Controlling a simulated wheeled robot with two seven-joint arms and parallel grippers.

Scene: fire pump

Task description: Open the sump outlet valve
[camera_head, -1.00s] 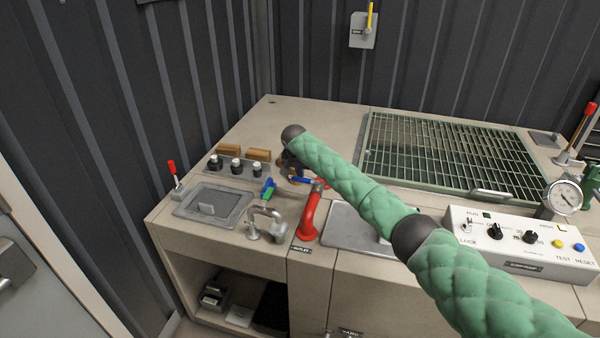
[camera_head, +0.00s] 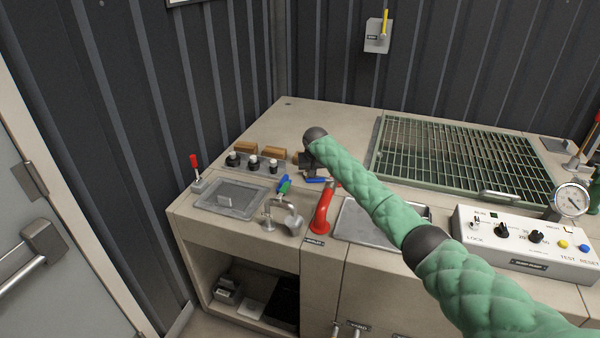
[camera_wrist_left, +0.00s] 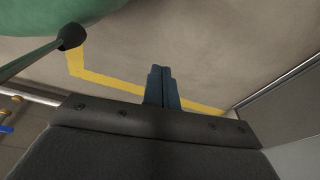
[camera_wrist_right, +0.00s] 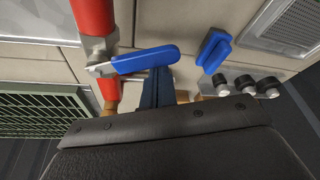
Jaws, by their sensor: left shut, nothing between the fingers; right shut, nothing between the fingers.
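A red pipe (camera_head: 323,208) rises from the worktop beside a sink. A blue lever (camera_wrist_right: 145,58) on a metal valve body (camera_wrist_right: 100,52) joins the red pipe and lies roughly across it in the right wrist view. I cannot read a label naming it as the sump outlet valve. My right gripper (camera_wrist_right: 159,72) is shut and empty, its fingertips close beside the blue lever; I cannot tell if they touch. In the head view my right arm partly covers this spot. My left gripper (camera_wrist_left: 160,70) is shut and empty over bare floor.
A second blue handle (camera_wrist_right: 214,50) and several black knobs (camera_head: 252,162) are near the right gripper. A green grating (camera_head: 465,155) and a control box (camera_head: 525,240) lie to the right.

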